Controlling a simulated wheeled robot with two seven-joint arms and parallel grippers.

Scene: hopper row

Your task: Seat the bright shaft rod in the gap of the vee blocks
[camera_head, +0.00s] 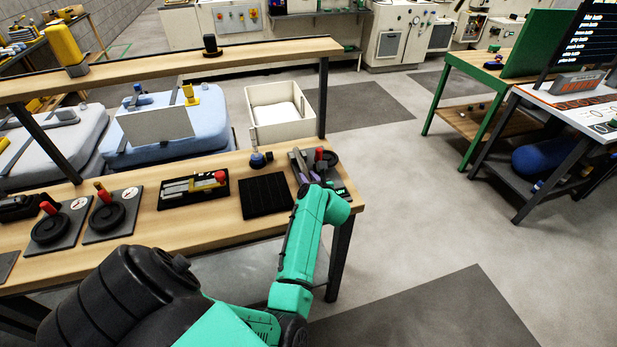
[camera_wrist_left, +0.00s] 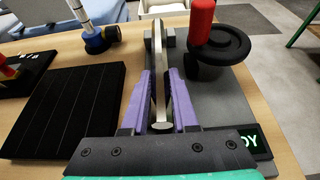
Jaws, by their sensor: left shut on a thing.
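The bright shaft rod (camera_wrist_left: 160,55) lies lengthwise in the left wrist view, pointing away from me. My left gripper (camera_wrist_left: 160,78) has its purple fingers shut on the rod, one on each side. The gripper also shows in the head view (camera_head: 303,163), over the right end of the bench. A grey vee block (camera_wrist_left: 169,39) stands at the rod's far end on a dark grey plate (camera_wrist_left: 221,100). I cannot tell whether the rod rests in the gap or is just above it. Any nearer block is hidden by the gripper. My right gripper is not in view.
A black handwheel with a red knob (camera_wrist_left: 203,22) stands close right of the rod. A black ribbed mat (camera_wrist_left: 62,108) lies to the left. A blue-based post (camera_wrist_left: 97,38) stands beyond the mat. A cream bin (camera_head: 280,130) is behind the bench.

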